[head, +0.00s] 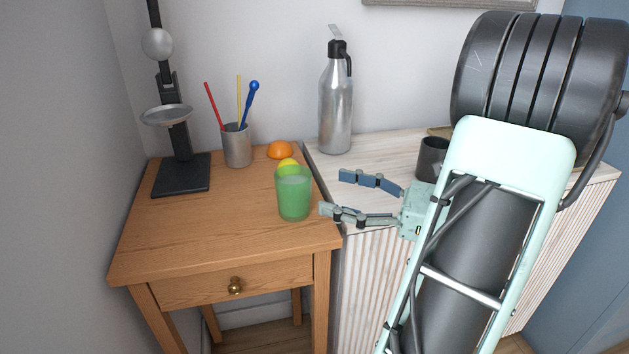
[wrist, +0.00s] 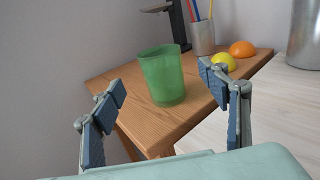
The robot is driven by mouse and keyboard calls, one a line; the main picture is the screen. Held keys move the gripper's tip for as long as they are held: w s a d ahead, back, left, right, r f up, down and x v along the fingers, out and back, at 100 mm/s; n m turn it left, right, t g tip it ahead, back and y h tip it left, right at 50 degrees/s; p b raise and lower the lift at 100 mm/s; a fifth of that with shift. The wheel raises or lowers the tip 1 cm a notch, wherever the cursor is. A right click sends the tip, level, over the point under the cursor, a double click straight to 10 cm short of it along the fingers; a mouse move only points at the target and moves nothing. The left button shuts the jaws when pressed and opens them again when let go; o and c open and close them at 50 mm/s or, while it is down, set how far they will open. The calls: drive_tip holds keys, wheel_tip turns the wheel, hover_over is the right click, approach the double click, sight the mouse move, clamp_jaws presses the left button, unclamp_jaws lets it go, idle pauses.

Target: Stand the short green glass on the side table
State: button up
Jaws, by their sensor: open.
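The short green glass (head: 294,196) stands upright on the wooden side table (head: 190,228), near its right front corner. My gripper (head: 332,194) is open and empty to the right of the glass, with its fingers pointing left toward it. In the wrist view the glass (wrist: 162,76) shows ahead, beyond and between the open fingertips (wrist: 165,82), apart from them. The side table (wrist: 120,85) also shows there under the glass.
A lemon (head: 287,163) and an orange (head: 280,150) lie behind the glass. A metal cup with sticks (head: 237,148) and a black stand (head: 181,175) are at the back left. A steel flask (head: 336,105) and a dark mug (head: 432,157) stand on the white cabinet (head: 385,150).

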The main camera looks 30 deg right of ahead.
drive_tip(key=shift+v, duration=1.2)
